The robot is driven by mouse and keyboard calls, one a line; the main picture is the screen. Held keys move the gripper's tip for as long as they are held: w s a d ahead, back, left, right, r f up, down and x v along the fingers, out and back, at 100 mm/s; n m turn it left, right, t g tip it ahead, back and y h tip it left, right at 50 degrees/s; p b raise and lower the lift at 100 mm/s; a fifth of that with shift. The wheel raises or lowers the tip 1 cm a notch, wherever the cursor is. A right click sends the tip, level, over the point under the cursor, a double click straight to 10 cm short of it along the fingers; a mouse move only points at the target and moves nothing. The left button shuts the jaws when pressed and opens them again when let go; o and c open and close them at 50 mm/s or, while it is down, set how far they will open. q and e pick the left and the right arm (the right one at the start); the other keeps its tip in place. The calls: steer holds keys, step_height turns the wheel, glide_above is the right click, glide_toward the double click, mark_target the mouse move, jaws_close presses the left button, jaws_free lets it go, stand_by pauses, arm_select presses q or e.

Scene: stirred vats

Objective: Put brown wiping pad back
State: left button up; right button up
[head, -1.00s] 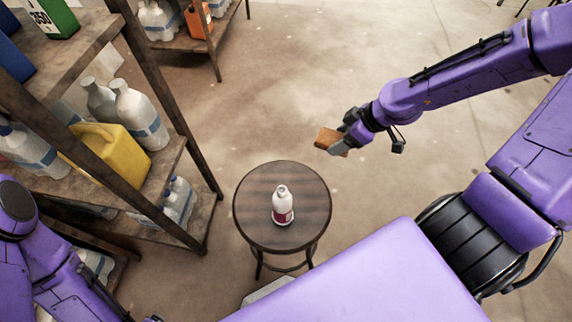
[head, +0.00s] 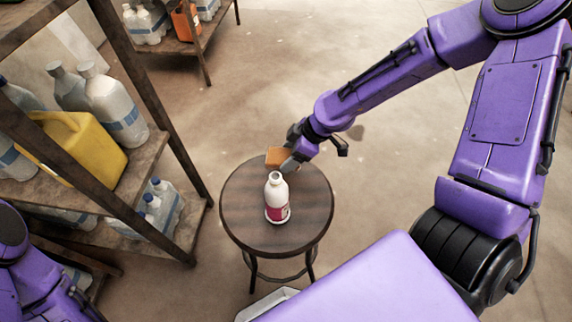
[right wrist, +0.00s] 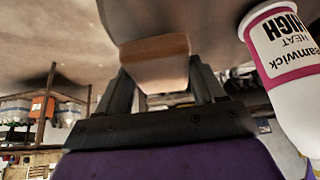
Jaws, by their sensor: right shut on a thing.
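The brown wiping pad (head: 277,157) is held in my right gripper (head: 290,157), over the far side of the round stool (head: 308,218). In the right wrist view the pad (right wrist: 153,62) sits between the two fingers of my right gripper (right wrist: 160,85), which are shut on it. I cannot tell whether the pad touches the stool top. A white bottle (head: 277,198) with a red label stands upright on the stool, just nearer than the pad. It also shows at the right edge of the right wrist view (right wrist: 285,75). Part of my left arm shows at lower left; its gripper is out of view.
A rusty shelf (head: 185,150) on the left holds a yellow jug (head: 75,148) and several white bottles (head: 115,108). Another shelf (head: 190,42) with an orange container stands at the back. The floor beyond the stool is clear.

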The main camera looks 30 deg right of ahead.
steer(key=f, duration=0.2)
steer(key=a+f, duration=0.1)
steer(key=shift+w+f, duration=0.25)
steer(key=shift+f, duration=0.1)
steer(key=shift+w+d+f, duration=0.1)
steer(key=shift+d+f, duration=0.05)
steer(key=shift+f, duration=0.15)
steer(key=shift+f+b, duration=0.15)
steer(key=shift+b, duration=0.2)
steer(key=o, duration=0.9)
steer(key=shift+o, duration=0.2)
